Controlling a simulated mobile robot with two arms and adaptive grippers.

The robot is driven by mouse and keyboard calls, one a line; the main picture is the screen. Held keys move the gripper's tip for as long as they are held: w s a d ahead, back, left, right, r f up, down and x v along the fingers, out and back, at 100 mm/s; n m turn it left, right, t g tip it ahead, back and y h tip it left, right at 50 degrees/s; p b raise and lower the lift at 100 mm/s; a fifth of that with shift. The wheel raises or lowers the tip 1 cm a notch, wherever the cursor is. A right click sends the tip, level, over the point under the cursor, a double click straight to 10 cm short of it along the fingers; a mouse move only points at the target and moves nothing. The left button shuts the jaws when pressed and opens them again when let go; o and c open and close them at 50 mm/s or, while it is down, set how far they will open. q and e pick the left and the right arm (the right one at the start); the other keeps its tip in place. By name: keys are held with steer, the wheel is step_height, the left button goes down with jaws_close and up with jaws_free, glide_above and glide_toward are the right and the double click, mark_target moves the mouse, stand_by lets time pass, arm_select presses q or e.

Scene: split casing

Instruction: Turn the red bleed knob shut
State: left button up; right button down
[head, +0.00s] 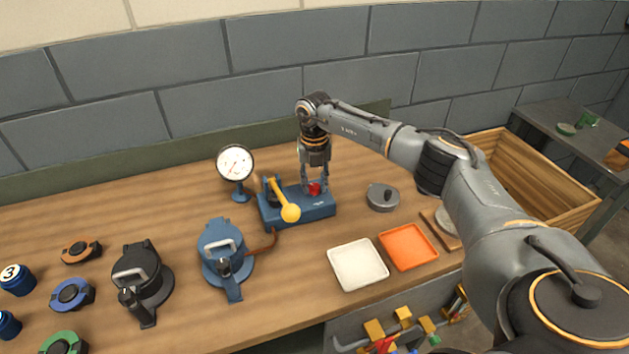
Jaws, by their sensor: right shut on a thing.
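The red bleed knob (314,188) sits on the blue pump block (310,211) at the middle of the bench. My right gripper (314,186) points down at it, shut on the red knob, with a finger on either side. A yellow-handled lever (285,203) stands on the same block, just left of the knob. A white-faced gauge (235,164) with a red needle stands behind and left of the block. My left gripper is not in view.
A blue casing (221,252) joins the block by a brown hose. A black casing (143,278) stands further left. A grey lidded disc (382,197), a white tray (358,265) and an orange tray (408,247) lie right. A wooden crate (540,178) stands far right.

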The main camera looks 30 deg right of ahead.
mark_target(314, 186)
steer(key=m+p, duration=0.1)
steer(key=m, duration=0.5)
steer(key=shift+w+r, duration=0.1)
steer(key=shift+m+p, duration=0.3)
stand_by(0.3)
steer(key=c, duration=1)
jaws_free()
step_height(314, 186, up, 12)
